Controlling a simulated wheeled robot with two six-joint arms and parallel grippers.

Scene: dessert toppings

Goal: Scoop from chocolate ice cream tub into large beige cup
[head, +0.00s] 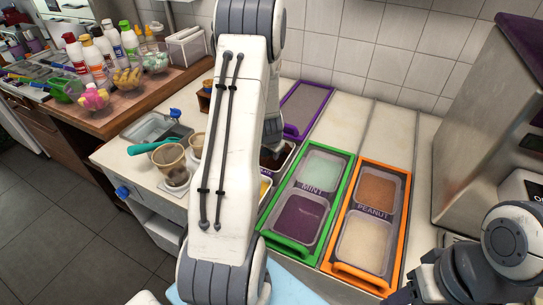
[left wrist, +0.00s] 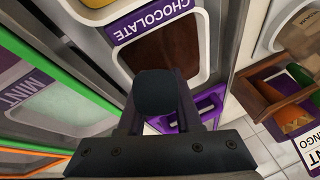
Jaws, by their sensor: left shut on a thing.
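The chocolate tub (left wrist: 180,45) with its purple label fills the upper middle of the left wrist view. In the head view its brown contents (head: 273,160) show partly behind my left arm. My left gripper (left wrist: 158,100) is shut on a dark, rounded scoop handle (left wrist: 157,92), over the tub area. The scoop's bowl is hidden. My right gripper (head: 428,287) is partly visible at lower right.
A green-framed mint tray (head: 346,193) and an orange-framed peanut tray (head: 395,222) lie right of my left arm. A wooden board (head: 128,118) carries bottles and bowls. A steel machine (head: 480,120) stands at right.

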